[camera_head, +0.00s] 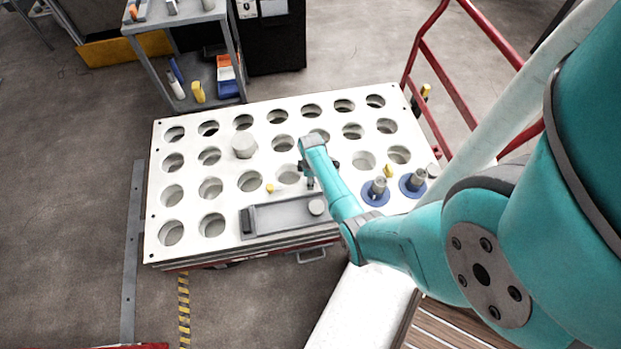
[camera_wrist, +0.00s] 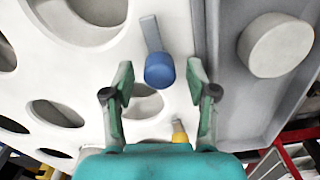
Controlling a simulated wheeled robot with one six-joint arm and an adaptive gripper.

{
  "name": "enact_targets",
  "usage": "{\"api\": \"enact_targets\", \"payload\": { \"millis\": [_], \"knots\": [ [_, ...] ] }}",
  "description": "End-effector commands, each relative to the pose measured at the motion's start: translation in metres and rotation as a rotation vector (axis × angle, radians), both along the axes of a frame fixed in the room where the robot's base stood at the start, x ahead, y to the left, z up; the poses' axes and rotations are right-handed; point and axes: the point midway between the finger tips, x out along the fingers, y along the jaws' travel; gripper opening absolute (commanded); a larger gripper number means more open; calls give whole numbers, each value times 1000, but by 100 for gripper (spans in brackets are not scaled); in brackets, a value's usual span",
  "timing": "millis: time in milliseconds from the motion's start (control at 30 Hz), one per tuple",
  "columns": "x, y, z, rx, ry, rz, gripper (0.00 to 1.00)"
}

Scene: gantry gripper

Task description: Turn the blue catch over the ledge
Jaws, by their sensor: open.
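The blue catch (camera_wrist: 158,71) has a round blue knob and a flat grey bar (camera_wrist: 151,33) running up from it in the wrist view. The bar lies over the white panel, roughly parallel to the grey tray's edge and apart from it. The grey tray (camera_wrist: 210,75), with a raised rim, is to the right; I cannot tell whether this rim is the ledge. My gripper (camera_wrist: 160,75) is open, with one finger on each side of the blue knob and visible gaps. In the head view my gripper (camera_head: 310,183) hangs by the tray (camera_head: 275,217); I cannot make out the catch there.
A white round knob (camera_wrist: 276,45) stands in the tray. A yellow peg (camera_wrist: 180,132) is close to my right finger. The white panel (camera_head: 160,150) has many round holes. Two blue discs with grey posts (camera_head: 375,191) stand right of my arm. A red rail (camera_head: 440,75) is behind.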

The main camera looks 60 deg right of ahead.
Motion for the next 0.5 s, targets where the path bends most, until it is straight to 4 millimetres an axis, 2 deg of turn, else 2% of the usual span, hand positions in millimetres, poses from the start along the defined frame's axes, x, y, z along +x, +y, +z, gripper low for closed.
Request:
{"api": "enact_targets", "payload": {
  "millis": [167, 367, 400, 500],
  "knots": [
    [0, 0, 0, 0, 0, 0, 55],
    [0, 0, 0, 0, 0, 0, 5],
    [0, 0, 0, 0, 0, 0, 0],
    [0, 0, 0, 0, 0, -1, 0]
  ]
}}
